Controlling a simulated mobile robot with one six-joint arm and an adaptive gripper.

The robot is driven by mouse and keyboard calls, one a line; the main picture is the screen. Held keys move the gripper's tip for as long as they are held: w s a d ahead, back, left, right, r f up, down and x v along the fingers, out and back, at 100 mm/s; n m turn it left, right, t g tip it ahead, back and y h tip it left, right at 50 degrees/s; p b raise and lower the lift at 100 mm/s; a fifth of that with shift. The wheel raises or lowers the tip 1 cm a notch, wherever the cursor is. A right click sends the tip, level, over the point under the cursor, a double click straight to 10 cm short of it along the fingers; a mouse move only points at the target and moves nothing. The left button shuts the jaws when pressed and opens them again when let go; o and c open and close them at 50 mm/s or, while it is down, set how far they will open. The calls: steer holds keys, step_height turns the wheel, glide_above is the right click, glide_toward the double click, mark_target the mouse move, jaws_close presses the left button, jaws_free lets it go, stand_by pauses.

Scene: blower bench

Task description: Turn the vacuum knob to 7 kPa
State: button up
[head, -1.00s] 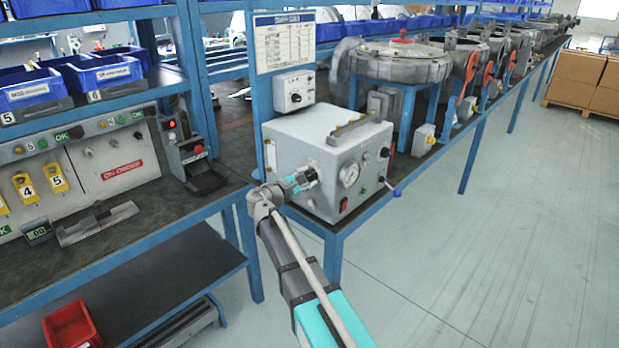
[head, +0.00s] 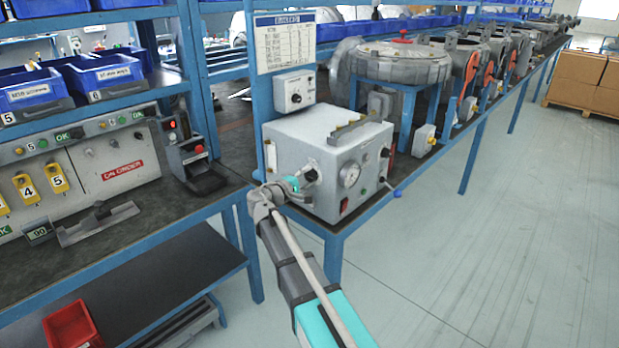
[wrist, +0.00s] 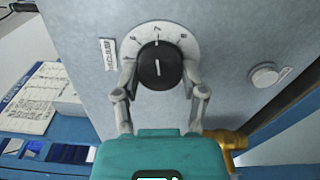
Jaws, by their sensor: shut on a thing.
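The black vacuum knob (wrist: 160,66) sits on a round white dial plate (wrist: 153,30) on the grey front of the vacuum unit (head: 290,135). In the wrist view, my gripper (wrist: 160,72) is shut on the knob, one finger on each side. A white pointer line on the knob stands nearly upright in that view, toward the dial's upper marks. The marks are too small to read surely. In the head view, my gripper (head: 306,180) is at the left of the unit's front and mostly covers the knob.
A red switch (head: 344,205) sits below the gauge. A small control box (head: 294,91) and a printed chart (head: 284,42) are above the unit. A yellow fitting (wrist: 228,140) shows near my gripper in the wrist view. The floor (head: 450,260) at right is clear.

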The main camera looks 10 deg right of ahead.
steer(key=shift+a, duration=0.15)
steer(key=o, duration=0.9)
steer(key=shift+o, duration=1.3)
steer(key=v, duration=1.2)
